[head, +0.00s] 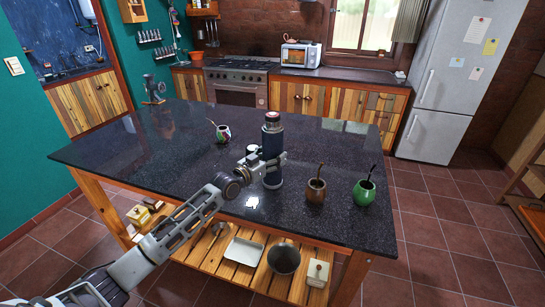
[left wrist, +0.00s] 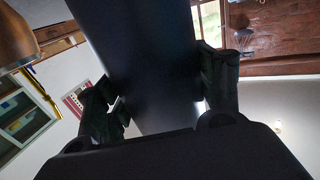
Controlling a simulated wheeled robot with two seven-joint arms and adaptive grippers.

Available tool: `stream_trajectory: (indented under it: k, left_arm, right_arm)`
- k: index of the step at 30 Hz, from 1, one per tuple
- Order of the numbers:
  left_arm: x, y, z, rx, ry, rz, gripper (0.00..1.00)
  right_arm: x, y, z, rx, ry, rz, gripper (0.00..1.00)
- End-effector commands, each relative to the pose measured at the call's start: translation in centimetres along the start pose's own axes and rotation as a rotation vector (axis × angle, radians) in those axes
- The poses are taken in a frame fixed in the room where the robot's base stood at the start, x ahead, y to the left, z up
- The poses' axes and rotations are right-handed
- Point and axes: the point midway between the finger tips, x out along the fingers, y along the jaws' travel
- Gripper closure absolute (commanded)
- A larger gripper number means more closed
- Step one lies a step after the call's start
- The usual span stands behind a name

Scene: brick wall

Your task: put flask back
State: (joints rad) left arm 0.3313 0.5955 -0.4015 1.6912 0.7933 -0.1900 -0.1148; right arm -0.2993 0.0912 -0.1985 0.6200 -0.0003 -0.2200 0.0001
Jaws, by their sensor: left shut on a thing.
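A dark blue flask (head: 272,140) with a dark cap and a reddish top stands upright at the island's near-middle part. My left gripper (head: 272,164) reaches in from the left and is shut on the flask's lower half. In the left wrist view the flask (left wrist: 150,65) fills the middle, with the left gripper's dark fingers (left wrist: 160,92) on both sides of it. I cannot tell whether the flask's base touches the counter. My right gripper does not show.
On the dark island counter (head: 150,160), a brown mate cup (head: 316,191) and a green one (head: 364,193) stand right of the flask. A colourful cup (head: 223,134) stands behind, to its left.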

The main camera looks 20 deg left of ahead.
Motion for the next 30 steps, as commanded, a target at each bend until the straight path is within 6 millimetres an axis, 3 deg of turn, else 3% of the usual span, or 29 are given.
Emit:
stream_trajectory:
  k: [15, 16, 20, 30]
  left_arm:
    - [0.0, -0.1, 0.0, 0.002, 0.009, -0.001, 0.90]
    - [0.0, 0.0, 0.4, 0.000, 0.002, -0.001, 0.29]
    - [0.0, 0.0, 0.4, 0.000, 0.002, -0.001, 0.12]
    - [0.0, 0.0, 0.4, 0.000, 0.002, 0.000, 0.11]
  right_arm:
    - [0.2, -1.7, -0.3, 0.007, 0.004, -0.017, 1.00]
    - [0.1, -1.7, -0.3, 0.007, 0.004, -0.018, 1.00]
    - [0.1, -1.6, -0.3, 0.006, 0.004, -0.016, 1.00]
    - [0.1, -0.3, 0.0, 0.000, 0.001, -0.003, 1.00]
